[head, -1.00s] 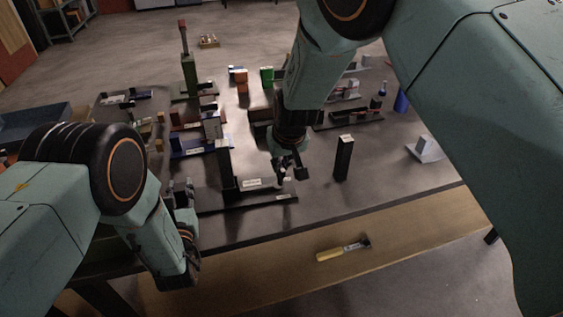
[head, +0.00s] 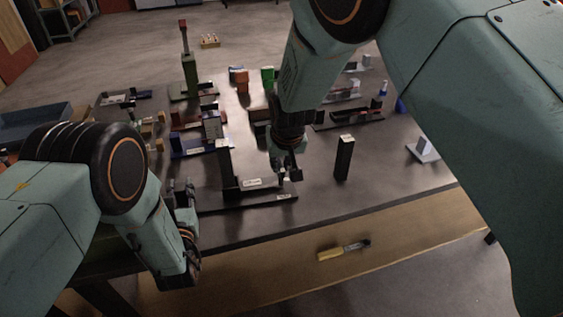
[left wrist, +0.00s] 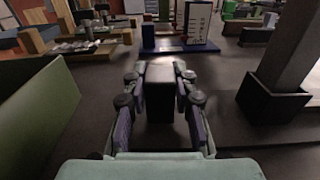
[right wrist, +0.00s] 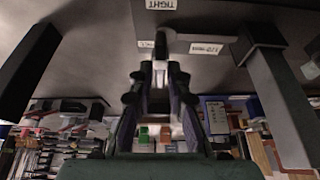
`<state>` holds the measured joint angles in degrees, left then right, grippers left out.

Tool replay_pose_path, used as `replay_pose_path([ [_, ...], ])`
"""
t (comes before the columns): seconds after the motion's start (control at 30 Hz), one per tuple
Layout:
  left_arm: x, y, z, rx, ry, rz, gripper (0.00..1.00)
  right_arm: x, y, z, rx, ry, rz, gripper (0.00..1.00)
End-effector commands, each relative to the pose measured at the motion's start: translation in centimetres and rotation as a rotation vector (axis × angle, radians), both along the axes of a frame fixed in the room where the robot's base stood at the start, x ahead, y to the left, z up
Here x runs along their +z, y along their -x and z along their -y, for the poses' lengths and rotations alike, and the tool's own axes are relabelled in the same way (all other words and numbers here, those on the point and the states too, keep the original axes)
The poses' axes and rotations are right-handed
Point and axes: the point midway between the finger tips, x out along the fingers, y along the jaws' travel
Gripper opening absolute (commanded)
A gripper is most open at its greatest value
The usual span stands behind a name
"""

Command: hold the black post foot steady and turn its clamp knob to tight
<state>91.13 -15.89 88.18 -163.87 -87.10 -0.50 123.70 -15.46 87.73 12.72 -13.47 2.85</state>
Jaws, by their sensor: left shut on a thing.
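The black post foot has an upright post (head: 225,165) on a long low base (head: 250,199) along the table's front. My left gripper (head: 181,190) is at the base's left end. In the left wrist view its fingers (left wrist: 170,100) are shut on a dark block (left wrist: 181,72), with the post (left wrist: 290,60) to the right. My right gripper (head: 289,173) is over the base's right part. In the right wrist view its fingers (right wrist: 158,85) are apart around the end of the grey clamp knob (right wrist: 161,45). A TIGHT label (right wrist: 161,4) shows beyond. Contact with the knob is unclear.
A separate black upright block (head: 344,158) stands right of my right gripper. Several other fixtures fill the table behind, including a blue-based one (head: 195,146). A yellow-handled tool (head: 342,250) lies on the wooden front ledge (head: 400,230).

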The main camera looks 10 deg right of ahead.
Motion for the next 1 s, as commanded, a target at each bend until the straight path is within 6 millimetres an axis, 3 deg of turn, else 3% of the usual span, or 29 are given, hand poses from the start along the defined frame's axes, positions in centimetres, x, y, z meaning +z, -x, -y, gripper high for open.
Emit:
replay_pose_path([
  [0.17,0.0,0.0,-0.1,0.002,0.000,0.001,0.00,0.0,0.0,0.0,0.000,0.000,0.001,0.33],
  [0.5,0.0,0.0,-0.1,0.001,0.000,0.001,0.00,0.5,-0.1,0.0,0.000,0.000,0.003,0.33],
  [1.0,0.0,0.0,0.0,0.001,0.000,0.001,0.00,8.7,-0.1,0.0,0.000,0.000,0.003,0.33],
])
